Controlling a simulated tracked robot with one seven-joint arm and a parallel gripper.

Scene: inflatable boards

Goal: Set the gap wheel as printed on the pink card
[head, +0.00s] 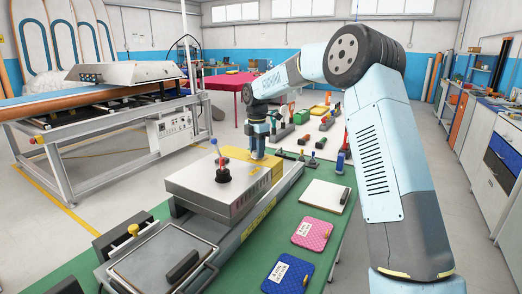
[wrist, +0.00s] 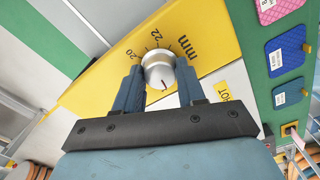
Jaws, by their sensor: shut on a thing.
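The gap wheel is a silver round knob (wrist: 157,66) on a yellow panel (wrist: 100,75) in the wrist view. Black ticks, "20", "22" and "mm" are printed around its far side. My gripper (wrist: 159,74) is shut on the knob, one blue-grey finger on each side. In the head view my gripper (head: 258,150) reaches down at the yellow panel (head: 240,166), and the knob is hidden. The pink card (head: 315,233) lies on the green table; its print is too small to read.
A blue card (head: 287,274) lies near the pink one, and a white pad (head: 326,196) lies behind it. A steel box (head: 215,190) with a blue-topped lever stands left of my gripper. Small tools stand on the white table (head: 322,128) behind.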

